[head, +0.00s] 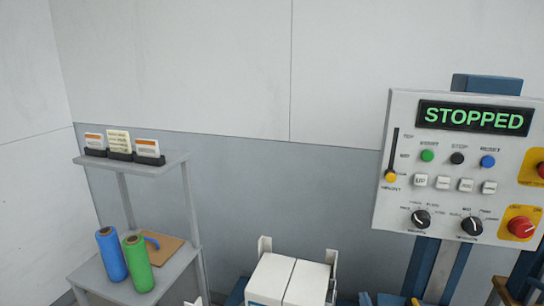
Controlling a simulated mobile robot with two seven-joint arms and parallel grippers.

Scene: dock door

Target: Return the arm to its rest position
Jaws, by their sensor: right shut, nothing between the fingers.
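My right gripper shows only barely, low at the right of the head view, and its fingertips are hard to make out. It is shut and holds nothing. It is well below the control panel (395,150) and apart from its buttons. My left gripper is not in view. The panel's display (471,118) reads STOPPED in green letters. Below it are a green button (427,156), a black button (457,158) and a blue button (488,161). A slider with a yellow knob (390,177) is at its low end.
A grey shelf stand (185,258) at left holds a blue roll (111,255) and a green roll (138,264).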

